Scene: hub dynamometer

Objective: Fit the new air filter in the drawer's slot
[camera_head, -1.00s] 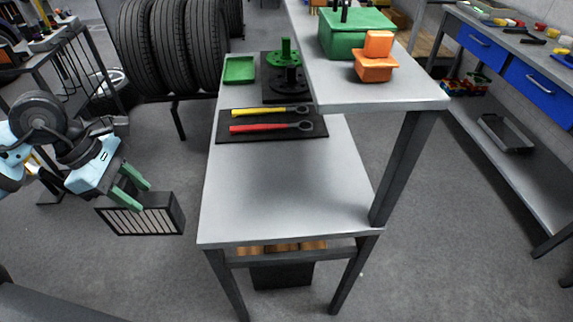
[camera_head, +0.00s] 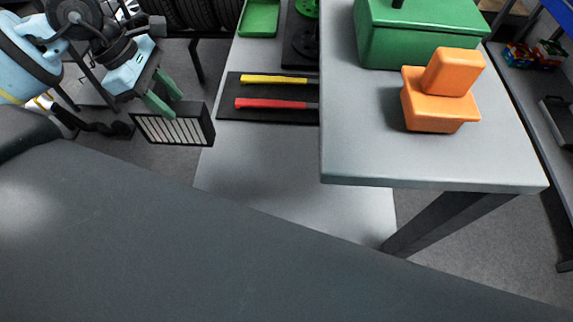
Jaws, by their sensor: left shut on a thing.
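The air filter (camera_head: 174,130), a dark-framed box with a pale pleated face, hangs from my left gripper (camera_head: 166,98) in the head view. The green fingers are shut on its upper edge. The filter is in the air at the left side of the grey workbench, close to the bench's left edge in the picture. My right gripper is not in view. I cannot see the drawer's slot in this view.
The workbench (camera_head: 262,160) bears a black mat (camera_head: 230,110) with a yellow and a red wrench, and a green tray (camera_head: 259,18). A raised shelf (camera_head: 350,150) holds a green box (camera_head: 415,38) and an orange block-shaped object (camera_head: 436,112). Tyres (camera_head: 203,13) stand behind.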

